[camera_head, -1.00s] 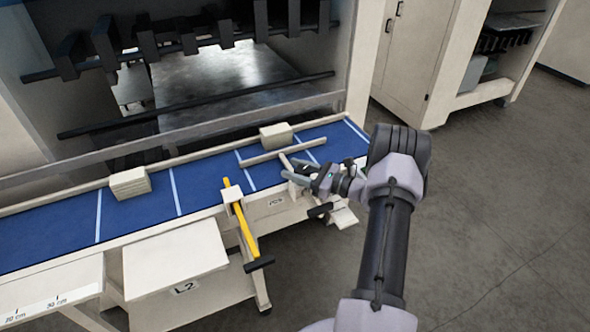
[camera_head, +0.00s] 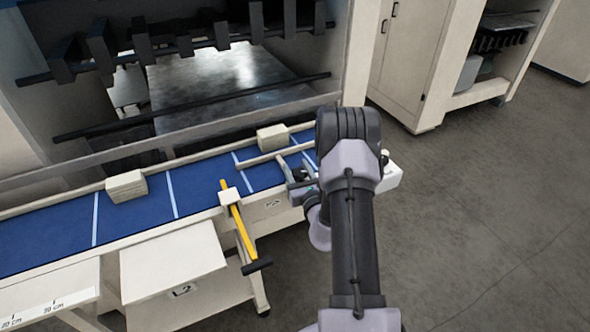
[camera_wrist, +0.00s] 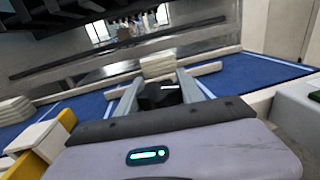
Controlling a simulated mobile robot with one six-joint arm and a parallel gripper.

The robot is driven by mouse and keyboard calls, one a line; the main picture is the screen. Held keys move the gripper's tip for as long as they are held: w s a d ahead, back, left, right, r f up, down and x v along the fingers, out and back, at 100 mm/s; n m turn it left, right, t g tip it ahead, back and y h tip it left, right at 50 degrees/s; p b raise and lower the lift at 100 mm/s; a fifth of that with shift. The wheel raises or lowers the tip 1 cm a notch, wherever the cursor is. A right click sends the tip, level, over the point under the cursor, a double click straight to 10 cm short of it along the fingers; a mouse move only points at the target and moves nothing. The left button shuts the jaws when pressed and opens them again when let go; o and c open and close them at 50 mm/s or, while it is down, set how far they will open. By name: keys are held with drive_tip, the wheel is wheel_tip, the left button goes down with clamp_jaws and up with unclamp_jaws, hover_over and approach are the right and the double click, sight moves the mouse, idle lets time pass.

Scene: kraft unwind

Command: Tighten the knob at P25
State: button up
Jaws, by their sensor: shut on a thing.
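My gripper (camera_head: 292,168) is over the right part of the blue bed, partly hidden by my own arm in the head view. In the wrist view its two fingers (camera_wrist: 160,90) stand on either side of a dark knob-like piece (camera_wrist: 162,97), and the gripper is shut on it. Most of this piece is hidden behind my wrist housing, so its turn angle cannot be told. A small label (camera_head: 272,204) on the front face below is too small to read, so I cannot confirm P25.
A yellow bar (camera_head: 238,226) with a black handle (camera_head: 257,266) sticks out at the front edge. Pale blocks (camera_head: 126,186) (camera_head: 272,137) and a pale rail (camera_head: 262,157) lie on the blue bed (camera_head: 196,183). A box labelled L2 (camera_head: 172,260) is front left. Floor at right is clear.

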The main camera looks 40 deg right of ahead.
drive_tip(key=m+g+h, duration=0.1)
drive_tip(key=m+h+p, duration=0.1)
drive_tip(key=h, duration=0.1)
drive_tip(key=shift+d+r+g, duration=0.2)
drive_tip(key=shift+r+g, duration=0.1)
drive_tip(key=shift+g, duration=0.1)
drive_tip(key=shift+s+d+m+g+h+p, duration=0.15)
drive_tip(key=shift+m+g+h+p, duration=0.4)
drive_tip(key=shift+m+g+h, duration=0.6)
drive_tip(key=shift+d+m+h, duration=0.15)
drive_tip(key=shift+m+h, duration=0.1)
drive_tip(key=shift+h, duration=0.3)
drive_tip(key=o, duration=1.4)
drive_tip(key=shift+f, duration=0.15)
drive_tip(key=v, duration=1.7)
drive_tip(key=shift+s+a+b, duration=0.2)
drive_tip(key=shift+b, duration=0.25)
